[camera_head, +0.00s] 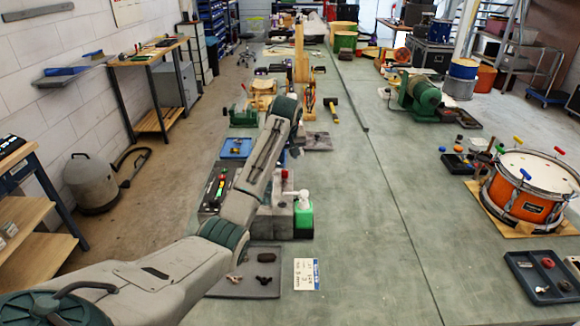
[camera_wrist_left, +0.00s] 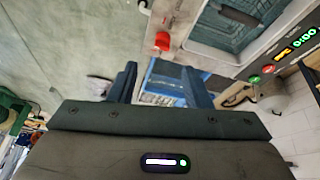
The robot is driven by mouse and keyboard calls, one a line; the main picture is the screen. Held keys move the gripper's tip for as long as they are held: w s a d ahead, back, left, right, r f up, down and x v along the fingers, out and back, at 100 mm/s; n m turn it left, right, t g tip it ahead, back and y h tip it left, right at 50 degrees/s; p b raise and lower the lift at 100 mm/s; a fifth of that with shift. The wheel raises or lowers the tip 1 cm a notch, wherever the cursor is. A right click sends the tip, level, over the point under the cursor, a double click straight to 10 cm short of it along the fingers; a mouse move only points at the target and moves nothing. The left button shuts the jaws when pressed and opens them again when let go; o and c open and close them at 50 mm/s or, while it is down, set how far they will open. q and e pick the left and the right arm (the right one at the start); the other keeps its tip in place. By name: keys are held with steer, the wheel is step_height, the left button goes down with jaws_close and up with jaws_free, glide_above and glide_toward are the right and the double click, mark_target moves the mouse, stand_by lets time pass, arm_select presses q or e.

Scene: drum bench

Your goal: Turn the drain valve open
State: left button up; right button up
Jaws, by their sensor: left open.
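The drain valve shows as a red knob (camera_wrist_left: 163,41) on the side of a grey machine (camera_wrist_left: 190,15) in the left wrist view. In the head view a small red part (camera_head: 284,174) stands above the grey machine block, partly hidden by my left arm. My left gripper (camera_wrist_left: 158,78) is open and empty. Its two blue-grey fingers point toward the machine, with the red knob beyond their tips and apart from them. In the head view the left gripper (camera_head: 296,148) is mostly hidden behind its own wrist. My right gripper is not in view.
A green bottle with a white top (camera_head: 303,218) stands beside the machine. A dark tray (camera_head: 245,284) with small parts and a label card (camera_head: 307,274) lie in front. An orange drum (camera_head: 530,186) stands at right. The bench middle is clear.

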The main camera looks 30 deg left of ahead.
mark_target(285, 172)
arm_select(q)
steer(key=x, duration=0.1)
steer(key=p+x, duration=0.1)
steer(key=x, duration=0.1)
steer(key=shift+s+a+f+p, duration=0.15)
steer(key=shift+s+f+p, duration=0.15)
steer(key=shift+f, duration=0.1)
steer(key=x, duration=0.3)
steer(key=shift+w+f+p, duration=0.15)
steer(key=shift+w+p, duration=0.05)
steer(key=shift+p, duration=0.15)
steer(key=shift+x, duration=0.9)
steer(key=shift+w+f, duration=0.1)
steer(key=shift+f, duration=0.05)
steer(key=shift+a, duration=0.1)
steer(key=shift+c, duration=0.4)
steer(key=c, duration=0.8)
steer(key=shift+c, duration=0.3)
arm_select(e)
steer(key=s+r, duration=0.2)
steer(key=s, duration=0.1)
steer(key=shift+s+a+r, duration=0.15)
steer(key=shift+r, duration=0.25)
